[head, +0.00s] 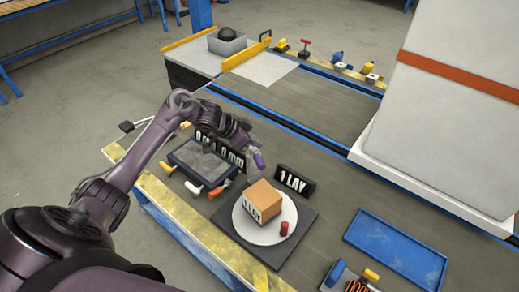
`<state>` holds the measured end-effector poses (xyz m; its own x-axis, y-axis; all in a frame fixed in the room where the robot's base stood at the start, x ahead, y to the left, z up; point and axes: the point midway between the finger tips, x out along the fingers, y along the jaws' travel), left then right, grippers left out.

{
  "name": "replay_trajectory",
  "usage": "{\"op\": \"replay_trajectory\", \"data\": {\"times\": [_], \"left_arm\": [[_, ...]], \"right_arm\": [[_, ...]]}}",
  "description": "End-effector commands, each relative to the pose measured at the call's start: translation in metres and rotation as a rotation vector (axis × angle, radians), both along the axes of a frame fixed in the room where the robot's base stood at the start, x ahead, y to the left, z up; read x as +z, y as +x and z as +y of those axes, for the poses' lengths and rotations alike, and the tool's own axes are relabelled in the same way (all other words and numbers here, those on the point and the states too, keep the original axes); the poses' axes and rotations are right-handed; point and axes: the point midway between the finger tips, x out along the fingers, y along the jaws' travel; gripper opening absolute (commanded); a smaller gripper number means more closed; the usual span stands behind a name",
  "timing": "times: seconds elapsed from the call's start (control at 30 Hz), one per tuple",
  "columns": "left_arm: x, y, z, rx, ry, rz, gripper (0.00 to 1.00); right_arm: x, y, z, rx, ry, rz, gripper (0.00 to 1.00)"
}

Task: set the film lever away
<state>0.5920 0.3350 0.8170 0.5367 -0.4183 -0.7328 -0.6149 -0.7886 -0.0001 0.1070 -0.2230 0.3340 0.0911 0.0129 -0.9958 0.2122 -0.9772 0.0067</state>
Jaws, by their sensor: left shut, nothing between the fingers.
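My left gripper (252,150) is shut and empty above the bench, behind the dark-framed panel (200,160) and left of the "1 LAY" sign (294,182). A small purple piece (259,160) shows right at its fingertips; I cannot tell whether they touch. I cannot tell which handle is the film lever. A brown box (262,199) marked "1 LAY" stands on a round white plate (246,226). My right gripper is out of view.
A red cylinder (284,228) stands beside the box. A blue tray (398,247) lies empty at the right. A large wrapped block (455,130) stands behind it. Several coloured fittings, including a red-topped one (304,44), line the far edge. The bench's middle strip is clear.

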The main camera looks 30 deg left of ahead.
Motion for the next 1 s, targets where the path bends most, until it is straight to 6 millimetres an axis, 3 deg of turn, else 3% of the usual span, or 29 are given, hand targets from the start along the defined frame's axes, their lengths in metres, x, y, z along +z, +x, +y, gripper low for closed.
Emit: {"op": "replay_trajectory", "data": {"times": [0.47, 0.7, 1.0], "left_arm": [[-0.07, 0.051, -0.041, 0.0, -0.005, 0.001, 0.0], [-0.074, 0.024, -0.019, 0.0, 0.001, 0.001, 0.0], [-0.076, 0.018, -0.014, 0.0, 0.001, -0.001, 0.0]], "right_arm": [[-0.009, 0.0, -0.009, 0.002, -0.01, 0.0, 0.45], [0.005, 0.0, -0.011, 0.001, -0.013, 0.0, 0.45], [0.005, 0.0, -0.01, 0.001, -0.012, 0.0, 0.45]]}}
